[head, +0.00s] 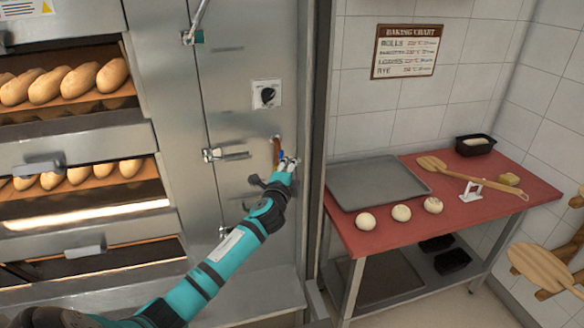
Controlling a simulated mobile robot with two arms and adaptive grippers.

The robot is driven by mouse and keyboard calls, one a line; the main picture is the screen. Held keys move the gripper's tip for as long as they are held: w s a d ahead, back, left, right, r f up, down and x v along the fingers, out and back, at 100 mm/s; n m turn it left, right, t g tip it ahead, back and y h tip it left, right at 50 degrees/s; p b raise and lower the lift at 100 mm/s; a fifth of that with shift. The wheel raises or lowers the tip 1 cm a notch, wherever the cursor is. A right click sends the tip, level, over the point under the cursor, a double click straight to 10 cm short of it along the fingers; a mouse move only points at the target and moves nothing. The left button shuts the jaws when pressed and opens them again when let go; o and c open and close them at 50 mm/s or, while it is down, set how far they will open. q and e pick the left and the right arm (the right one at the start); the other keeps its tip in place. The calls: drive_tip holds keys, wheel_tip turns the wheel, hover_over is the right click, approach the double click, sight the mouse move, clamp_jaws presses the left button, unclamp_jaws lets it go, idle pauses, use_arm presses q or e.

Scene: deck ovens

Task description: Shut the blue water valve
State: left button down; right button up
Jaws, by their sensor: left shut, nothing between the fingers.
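The blue water valve (281,155) sits on a short copper-coloured pipe on the steel oven panel. Only a small blue part of it shows; my gripper hides most of the rest, so I cannot tell how its handle is turned. My left gripper (289,163) is at the valve, just right of and below the blue part, with its fingers shut and nothing between them. I cannot tell whether the fingers touch the valve. My right gripper is not in view.
A black knob (268,95) is above the valve on the panel. A door latch (212,155) is to the left, beside oven decks with bread. A red-topped table (380,236) at right holds a grey tray (376,184), dough balls and a wooden peel (470,179).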

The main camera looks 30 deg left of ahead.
use_arm(q)
drive_tip(key=s+a+f+n+t+y+b, duration=0.2)
drive_tip(key=s+a+f+n+y+b, duration=0.2)
drive_tip(key=n+b, duration=0.8)
drive_tip(key=shift+s+a+t+y+b, duration=0.3)
drive_tip(key=shift+s+a+y+b, duration=0.65)
drive_tip(key=shift+b, duration=4.4)
drive_tip(key=shift+s+d+f+h, duration=0.15)
drive_tip(key=shift+s+d+h, duration=0.05)
drive_tip(key=shift+s+h, duration=0.1)
drive_tip(key=v, duration=1.2)
drive_tip(key=shift+d, duration=0.1)
